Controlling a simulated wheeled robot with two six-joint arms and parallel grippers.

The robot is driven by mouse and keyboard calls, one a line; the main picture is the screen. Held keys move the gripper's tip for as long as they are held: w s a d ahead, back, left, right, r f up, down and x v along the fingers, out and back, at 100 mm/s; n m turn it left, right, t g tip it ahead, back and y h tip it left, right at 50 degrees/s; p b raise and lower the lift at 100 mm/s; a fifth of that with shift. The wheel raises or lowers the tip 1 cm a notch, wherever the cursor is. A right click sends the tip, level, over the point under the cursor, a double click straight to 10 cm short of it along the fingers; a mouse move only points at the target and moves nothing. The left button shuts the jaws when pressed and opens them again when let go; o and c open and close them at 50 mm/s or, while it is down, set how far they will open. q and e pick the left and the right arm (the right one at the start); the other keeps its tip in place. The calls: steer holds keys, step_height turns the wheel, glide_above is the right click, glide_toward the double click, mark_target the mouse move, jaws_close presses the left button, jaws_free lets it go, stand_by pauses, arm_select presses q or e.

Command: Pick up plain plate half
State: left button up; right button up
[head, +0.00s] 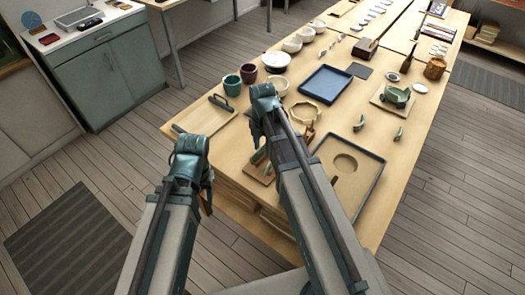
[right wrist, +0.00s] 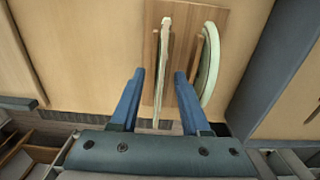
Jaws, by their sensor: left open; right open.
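Two pale green plate halves stand on edge in a wooden rack (right wrist: 214,18) in the right wrist view. One half (right wrist: 163,45) is seen nearly edge-on at the left; the other (right wrist: 209,62) shows a curved rim at the right. I cannot tell from their faces which is plain. My right gripper (right wrist: 160,75) is open, with its blue fingers on either side of the left half's line. Contact is not visible. In the head view my right arm partly hides the rack (head: 257,167). My left gripper (head: 206,200) hangs open at the table's near left edge, away from the rack.
A blue tray (head: 326,84) and a wooden tray with a round recess (head: 362,190) lie on the table right of my right arm. Bowls and cups (head: 232,85) stand behind. A board (head: 205,116) lies at the left. Green shards (head: 398,134) lie at the right.

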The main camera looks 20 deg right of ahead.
mark_target(263, 146)
jaws_close()
stand_by(0.6)
step_height(263, 146, up, 11)
steer(key=p, duration=1)
steer(key=shift+f+p, duration=0.2)
steer(key=shift+p, duration=0.15)
arm_select(q)
step_height(263, 146, up, 10)
steer(key=shift+r, duration=0.25)
arm_select(e)
steer(key=shift+s+d+f, duration=0.1)
